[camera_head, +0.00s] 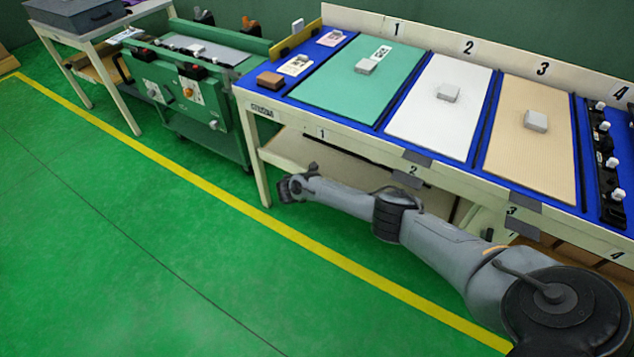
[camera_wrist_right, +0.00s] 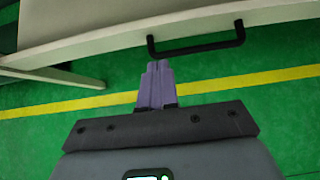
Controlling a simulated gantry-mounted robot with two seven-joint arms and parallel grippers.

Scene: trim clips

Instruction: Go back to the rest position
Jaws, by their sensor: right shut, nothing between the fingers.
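My right arm comes in from the lower right in the head view and reaches left along the front of the long table (camera_head: 440,172). My right gripper (camera_head: 290,188) is at its far end, in front of the table's left leg and below the tabletop. In the right wrist view the right gripper (camera_wrist_right: 158,75) has its two purple fingers together, with nothing between them. The fingertips show just below a black handle (camera_wrist_right: 197,47) on a pale edge; I cannot tell whether they touch. My left gripper is not in view.
The table carries a green panel (camera_head: 335,90), a white panel (camera_head: 422,115) and a beige panel (camera_head: 510,155), each with a pale block on it. A green machine cart (camera_head: 190,95) stands to the left. The green floor (camera_head: 130,240) with a yellow line (camera_head: 170,163) is clear.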

